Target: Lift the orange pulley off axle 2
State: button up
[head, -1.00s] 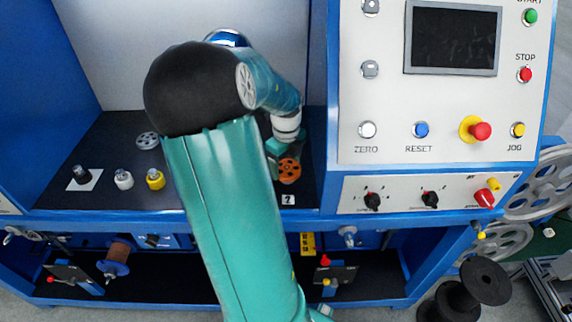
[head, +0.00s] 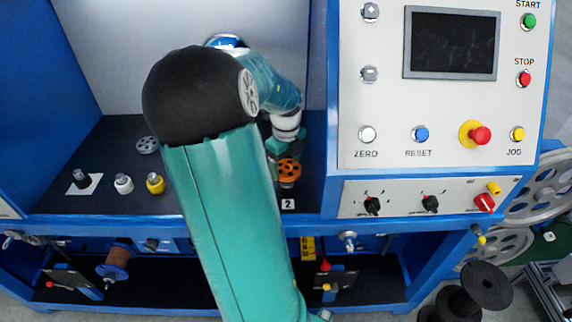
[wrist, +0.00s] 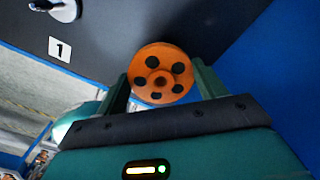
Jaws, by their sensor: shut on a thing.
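The orange pulley (head: 289,168), a disc with several dark round holes, is at the right of the dark work surface, behind the label 2 (head: 287,204). It also fills the space between my two fingers in the wrist view (wrist: 160,66). My gripper (wrist: 163,88) is shut on its rim, one finger on each side. In the head view my gripper (head: 276,153) is partly hidden by my arm. A short part shows below the disc, and the disc looks slightly raised. Axle 2 itself is not clearly visible.
The control panel box (head: 352,150) stands close on the right. A grey pulley (head: 148,145), a black knob (head: 80,176), a white knob (head: 123,183) and a yellow knob (head: 155,183) stand on the left. The wrist view shows a label 1 (wrist: 60,49).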

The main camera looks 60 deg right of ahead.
jog(key=shift+r, duration=0.15)
jog(key=shift+r, duration=1.05)
notch_tip(320, 180, up, 4)
dwell(0.6)
dwell(0.6)
